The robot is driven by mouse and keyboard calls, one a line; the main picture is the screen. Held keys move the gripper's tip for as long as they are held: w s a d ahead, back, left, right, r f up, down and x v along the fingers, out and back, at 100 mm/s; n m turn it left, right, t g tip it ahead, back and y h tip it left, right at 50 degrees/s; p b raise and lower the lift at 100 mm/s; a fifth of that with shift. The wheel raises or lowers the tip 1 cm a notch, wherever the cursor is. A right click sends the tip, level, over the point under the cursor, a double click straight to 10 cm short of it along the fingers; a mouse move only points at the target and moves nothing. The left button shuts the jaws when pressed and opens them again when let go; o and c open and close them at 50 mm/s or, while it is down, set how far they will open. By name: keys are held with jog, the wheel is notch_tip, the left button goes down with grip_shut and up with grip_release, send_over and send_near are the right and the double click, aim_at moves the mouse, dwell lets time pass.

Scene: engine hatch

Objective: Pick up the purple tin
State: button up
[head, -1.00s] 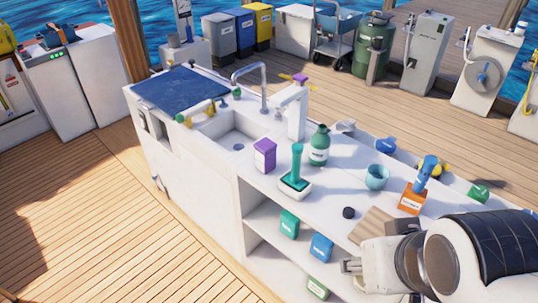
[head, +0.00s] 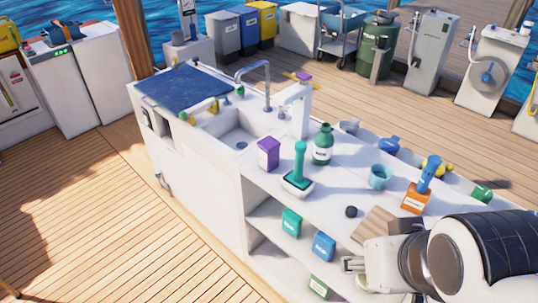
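The purple tin (head: 268,153) is a small upright box with a pale label. It stands on the white counter (head: 335,203), just right of the sink and left of the green brush in its white holder. My gripper (head: 350,265) is at the lower right, in front of the counter's near side and well away from the tin. Its fingers are small and partly cut off from clear view, so I cannot tell whether they are open. No object shows in them.
A green-handled brush (head: 299,168) and a green bottle (head: 323,144) stand right of the tin. A teal cup (head: 379,177), black knob (head: 351,212) and orange box (head: 415,200) lie further right. Shelves below hold teal and blue boxes.

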jog(key=o, duration=0.4)
jog(key=shift+a, duration=0.1)
